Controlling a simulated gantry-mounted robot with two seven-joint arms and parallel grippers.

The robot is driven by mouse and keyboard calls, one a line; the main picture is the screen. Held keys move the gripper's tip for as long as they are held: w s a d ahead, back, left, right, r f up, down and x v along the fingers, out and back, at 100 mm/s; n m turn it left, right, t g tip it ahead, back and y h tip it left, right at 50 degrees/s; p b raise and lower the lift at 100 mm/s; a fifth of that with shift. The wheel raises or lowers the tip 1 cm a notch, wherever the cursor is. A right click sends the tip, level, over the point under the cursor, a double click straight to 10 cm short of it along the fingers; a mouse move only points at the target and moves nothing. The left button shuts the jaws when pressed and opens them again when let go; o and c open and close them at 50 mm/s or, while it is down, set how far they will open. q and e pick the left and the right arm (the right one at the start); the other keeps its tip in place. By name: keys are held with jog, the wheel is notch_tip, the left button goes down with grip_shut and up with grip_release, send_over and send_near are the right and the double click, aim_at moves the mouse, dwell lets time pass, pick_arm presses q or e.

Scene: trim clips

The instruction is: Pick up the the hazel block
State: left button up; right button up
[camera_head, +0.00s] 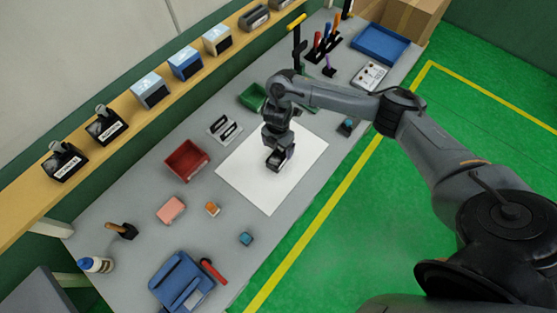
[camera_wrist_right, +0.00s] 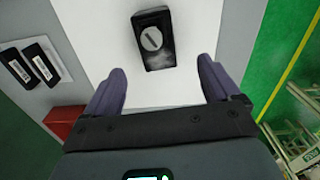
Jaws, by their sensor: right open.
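A small orange-brown block (camera_head: 211,208) lies on the grey bench between a pink block and the white sheet; its colour is the closest to hazel that I see. My right gripper (camera_head: 276,163) is low over the white sheet, up and to the right of that block and apart from it. In the right wrist view its two fingers (camera_wrist_right: 162,70) are spread with nothing between them. A black part with a round grey disc (camera_wrist_right: 153,40) lies on the sheet just beyond the fingertips. The orange-brown block does not show in the wrist view. My left gripper is not in view.
The white sheet (camera_head: 239,174) is mostly bare. A red bin (camera_head: 186,160), a pink block (camera_head: 171,210), a teal block (camera_head: 246,239) and two black clips on a plate (camera_head: 223,129) are nearby. A shelf (camera_head: 125,150) with several boxes runs along the wall.

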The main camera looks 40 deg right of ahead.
aim_at(277, 158)
notch_tip(277, 158, down, 3)
jog(key=shift+r+b, duration=0.2)
jog(key=shift+b, duration=0.25)
jog(key=shift+w+a+f+b, duration=0.15)
jog(key=shift+f+b, duration=0.35)
jog(key=shift+f, duration=0.4)
jog(key=shift+s+a+f+b, duration=0.1)
jog(key=shift+f+b, duration=0.4)
jog(key=shift+f, duration=0.4)
jog(key=shift+w+f, duration=0.1)
jog(key=shift+f, duration=0.95)
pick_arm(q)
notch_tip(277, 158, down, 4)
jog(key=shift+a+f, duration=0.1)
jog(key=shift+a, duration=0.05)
pick_arm(e)
jog(key=c, duration=1.2)
jog(key=shift+r, duration=0.1)
